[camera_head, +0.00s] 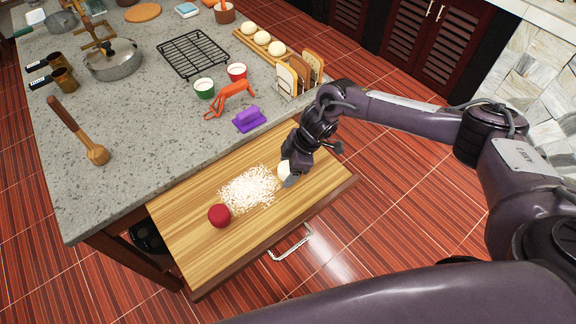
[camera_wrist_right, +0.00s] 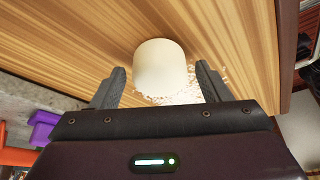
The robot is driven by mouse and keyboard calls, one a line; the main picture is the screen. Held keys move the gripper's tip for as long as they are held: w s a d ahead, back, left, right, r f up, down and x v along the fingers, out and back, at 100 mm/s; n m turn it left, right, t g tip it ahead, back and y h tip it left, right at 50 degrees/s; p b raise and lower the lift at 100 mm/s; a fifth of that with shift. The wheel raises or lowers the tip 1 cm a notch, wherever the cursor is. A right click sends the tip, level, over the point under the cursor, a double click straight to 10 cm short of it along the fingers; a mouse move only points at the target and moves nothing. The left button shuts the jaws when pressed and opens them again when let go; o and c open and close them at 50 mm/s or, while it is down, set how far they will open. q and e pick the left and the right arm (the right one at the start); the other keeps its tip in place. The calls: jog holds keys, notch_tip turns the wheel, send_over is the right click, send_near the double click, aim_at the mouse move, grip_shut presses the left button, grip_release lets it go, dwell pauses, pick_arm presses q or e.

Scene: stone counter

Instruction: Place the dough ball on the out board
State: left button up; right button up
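A white dough ball (camera_head: 285,171) rests on the wooden pull-out board (camera_head: 195,255), right of a patch of flour (camera_head: 248,190). My right gripper (camera_head: 290,176) is low over it and hides part of it. In the right wrist view, the dough ball (camera_wrist_right: 160,66) sits between the open fingers (camera_wrist_right: 160,84), with a gap on each side. Several more dough balls stand in a row on a narrow wooden board (camera_head: 238,36) at the back of the counter. My left gripper is not in view.
A dark red ball (camera_head: 219,215) lies left of the flour. On the counter (camera_head: 160,140) are a purple tool (camera_head: 249,119), an orange tool (camera_head: 232,98), two small cups, a toast rack (camera_head: 300,75), a black cooling rack (camera_head: 193,54) and a pot (camera_head: 114,62).

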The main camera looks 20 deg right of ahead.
jog(key=shift+r, duration=0.2)
jog(key=b+v, duration=0.2)
jog(key=v, duration=1)
jog(key=shift+d, duration=0.1)
